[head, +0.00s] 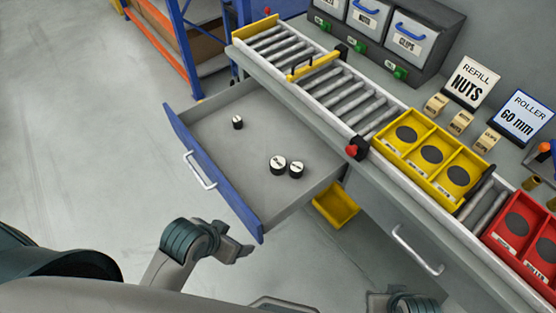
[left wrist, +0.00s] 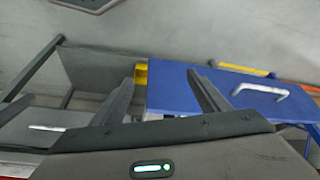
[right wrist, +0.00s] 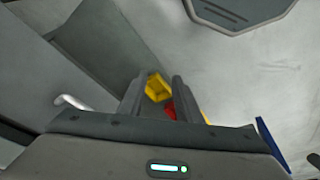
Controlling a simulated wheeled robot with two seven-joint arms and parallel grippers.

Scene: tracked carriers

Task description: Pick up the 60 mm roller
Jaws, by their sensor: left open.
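Three short black rollers with white printed tops stand in the open drawer (head: 222,172): a small one (head: 237,123) toward the back left, a larger one (head: 278,166) and a slightly smaller one (head: 296,170) close together near the middle. Their size print is too small to read. My left gripper (head: 246,252) is open and empty, outside the drawer's blue front, near its lower corner. In the left wrist view its fingers (left wrist: 160,88) stand wide apart before the blue panel. My right gripper (right wrist: 160,80) shows two parted fingers with nothing held; a yellow bin appears beyond them.
A sign (head: 521,119) reads "ROLLER 60 mm". Yellow (head: 400,167) and red (head: 497,245) carriers with round dark recesses sit on the roller conveyor (head: 345,92). A yellow bin (head: 336,205) lies below the bench beside the drawer. Floor at left is clear.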

